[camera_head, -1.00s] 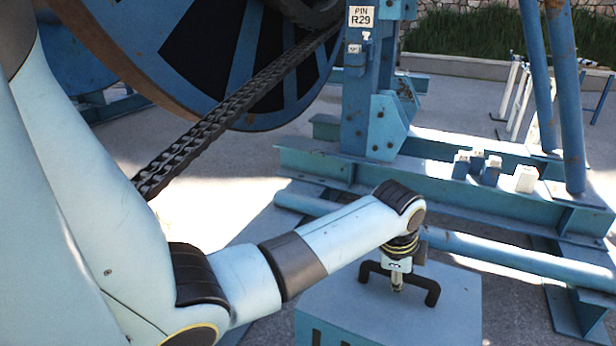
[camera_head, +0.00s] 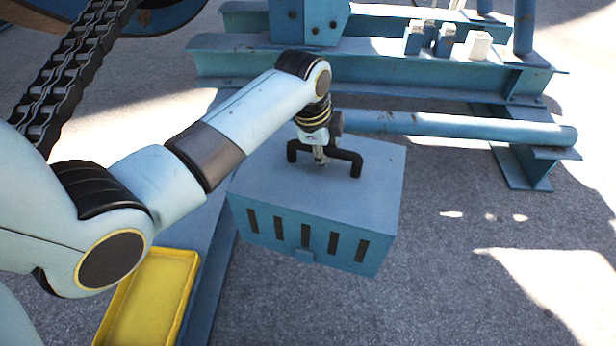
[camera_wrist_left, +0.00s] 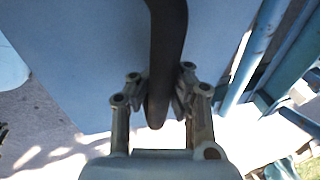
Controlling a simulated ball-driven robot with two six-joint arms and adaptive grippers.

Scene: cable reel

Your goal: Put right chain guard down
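The chain guard (camera_head: 375,150) is a blue box with dark slots in its front face and a black bar handle (camera_head: 352,163) on top. It is in the middle of the head view and looks upright. My left gripper (camera_head: 320,158) comes down on the handle from above and is shut on it. In the left wrist view the handle (camera_wrist_left: 167,35) runs between the fingers (camera_wrist_left: 157,100), over the guard's blue top (camera_wrist_left: 90,60). I cannot tell whether the guard's underside touches the ground. My right gripper is not in view.
A blue steel frame (camera_head: 400,72) with a pipe (camera_head: 460,125) stands behind the guard. A yellow tray (camera_head: 150,300) is at the lower left, beside a blue beam (camera_head: 208,290). A chain (camera_head: 70,70) hangs at the upper left. Grey ground at the right is clear.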

